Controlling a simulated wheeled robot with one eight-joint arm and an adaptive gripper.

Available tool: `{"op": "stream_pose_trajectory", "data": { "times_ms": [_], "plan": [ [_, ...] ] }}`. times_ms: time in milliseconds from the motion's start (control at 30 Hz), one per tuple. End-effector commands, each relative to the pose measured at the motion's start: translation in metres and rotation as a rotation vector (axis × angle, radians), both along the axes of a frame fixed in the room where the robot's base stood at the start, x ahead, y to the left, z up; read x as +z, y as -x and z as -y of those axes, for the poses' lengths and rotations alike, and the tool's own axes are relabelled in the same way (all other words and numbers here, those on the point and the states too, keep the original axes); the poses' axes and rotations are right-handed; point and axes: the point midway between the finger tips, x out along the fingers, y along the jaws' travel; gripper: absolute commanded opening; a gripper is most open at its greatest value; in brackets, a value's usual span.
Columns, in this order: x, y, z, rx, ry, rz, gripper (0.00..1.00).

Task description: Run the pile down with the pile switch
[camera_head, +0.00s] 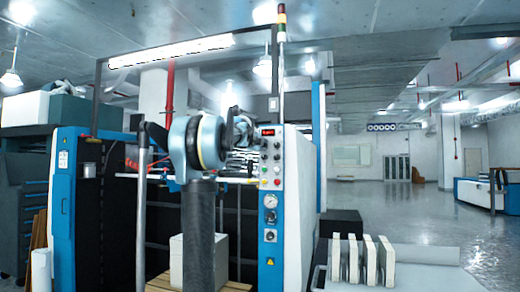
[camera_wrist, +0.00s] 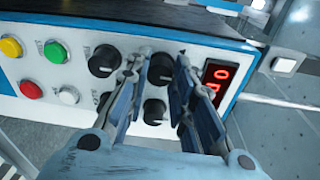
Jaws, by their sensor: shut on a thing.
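My gripper (camera_wrist: 165,58) is at the control panel (camera_wrist: 18,85), its two fingers shut on a black knob (camera_wrist: 162,70) beside the red display (camera_wrist: 218,80) in the wrist view. Other black knobs stand nearby, one (camera_wrist: 154,111) just below and one (camera_wrist: 103,61) to the left. The labels are too small or covered, so I cannot tell which knob is the pile switch. In the head view the panel (camera_head: 277,224) is on the press's right column, and my arm covers part of the press. A pale pile (camera_head: 177,262) sits low inside the press on a wooden pallet (camera_head: 158,286).
Yellow (camera_wrist: 11,47), green (camera_wrist: 55,52), red (camera_wrist: 31,89) and white (camera_wrist: 69,95) buttons sit left of the knobs.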

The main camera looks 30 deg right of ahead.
Motion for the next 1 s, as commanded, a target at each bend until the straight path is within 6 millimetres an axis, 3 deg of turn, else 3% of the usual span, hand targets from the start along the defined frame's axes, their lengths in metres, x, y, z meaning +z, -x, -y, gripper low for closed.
{"op": "stream_pose_trajectory", "data": {
  "times_ms": [633, 667, 733, 1000],
  "plan": [
    [-0.0021, 0.0001, -0.0006, 0.000, -0.038, 0.043, 0.00],
    [-0.0021, 0.0001, -0.0006, 0.000, -0.037, 0.042, 0.29],
    [-0.0018, 0.0000, -0.0006, 0.000, -0.037, 0.042, 0.44],
    [-0.0007, -0.0001, -0.0005, 0.000, -0.036, 0.042, 0.44]
  ]
}}
